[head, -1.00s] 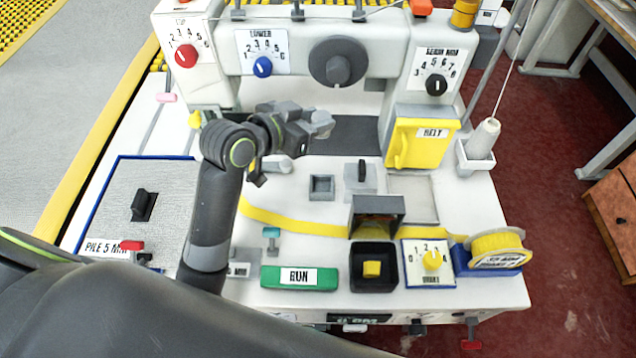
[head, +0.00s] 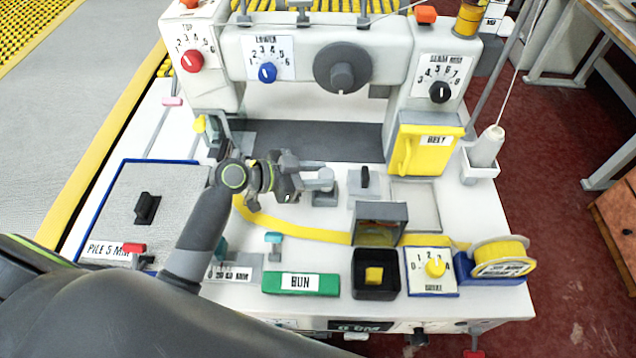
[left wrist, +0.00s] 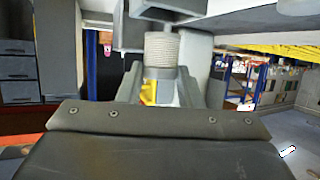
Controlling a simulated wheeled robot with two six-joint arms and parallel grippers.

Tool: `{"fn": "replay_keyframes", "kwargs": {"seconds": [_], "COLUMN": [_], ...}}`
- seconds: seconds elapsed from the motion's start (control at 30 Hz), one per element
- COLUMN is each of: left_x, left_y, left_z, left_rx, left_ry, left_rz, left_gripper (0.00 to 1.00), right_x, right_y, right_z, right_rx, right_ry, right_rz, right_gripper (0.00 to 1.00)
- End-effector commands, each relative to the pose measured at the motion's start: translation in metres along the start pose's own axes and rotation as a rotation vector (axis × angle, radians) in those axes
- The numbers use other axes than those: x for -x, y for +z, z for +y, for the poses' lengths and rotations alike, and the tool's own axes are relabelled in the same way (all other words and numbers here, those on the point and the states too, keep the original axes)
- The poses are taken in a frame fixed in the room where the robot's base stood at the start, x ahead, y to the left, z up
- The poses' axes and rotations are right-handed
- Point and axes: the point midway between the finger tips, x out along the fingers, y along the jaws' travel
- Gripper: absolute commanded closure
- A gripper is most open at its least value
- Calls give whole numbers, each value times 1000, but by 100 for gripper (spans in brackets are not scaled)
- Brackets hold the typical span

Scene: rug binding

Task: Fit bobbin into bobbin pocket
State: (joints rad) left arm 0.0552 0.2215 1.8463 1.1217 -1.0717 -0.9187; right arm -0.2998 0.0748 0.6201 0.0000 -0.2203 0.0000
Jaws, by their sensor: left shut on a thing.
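My left gripper (head: 312,178) is shut on the bobbin, a small pale grey cylinder (head: 326,174). In the left wrist view the bobbin (left wrist: 161,48) shows ribbed winding and sits upright between the two fingers of the gripper (left wrist: 160,82). The square grey bobbin pocket (head: 325,200) is on the white bed, directly at or under the bobbin in the head view. The bobbin and fingers hide much of the pocket. I cannot tell whether the bobbin is above the pocket or partly inside it. My right gripper is not in view.
A grey block with a dark upright tab (head: 365,181) stands just right of the pocket. A grey hooded guide (head: 381,211) stands over the yellow binding tape (head: 300,232) in front. The yellow belt cover (head: 428,150) is farther right. The machine arm (head: 300,57) spans the back.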

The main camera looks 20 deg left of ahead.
Motion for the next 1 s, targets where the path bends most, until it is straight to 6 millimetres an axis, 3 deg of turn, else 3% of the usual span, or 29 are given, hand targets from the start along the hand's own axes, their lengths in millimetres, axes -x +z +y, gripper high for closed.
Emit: {"fn": "replay_keyframes", "kwargs": {"seconds": [0.23,0.67,0.7,0.83,1.0], "left_x": [-12,-15,-14,-14,-14], "left_y": [30,37,35,35,35], "left_z": [0,0,0,0,0], "left_rx": [4,0,0,1,1], "left_ry": [0,-1,-1,-1,-1], "left_rz": [-1,0,0,-1,-1], "left_gripper": [93,93,62,46,46], "right_x": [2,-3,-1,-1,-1], "right_y": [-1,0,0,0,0], "right_z": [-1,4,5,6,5], "right_rx": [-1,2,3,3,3], "right_ry": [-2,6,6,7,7], "right_rz": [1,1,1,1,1], "right_gripper": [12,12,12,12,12]}}
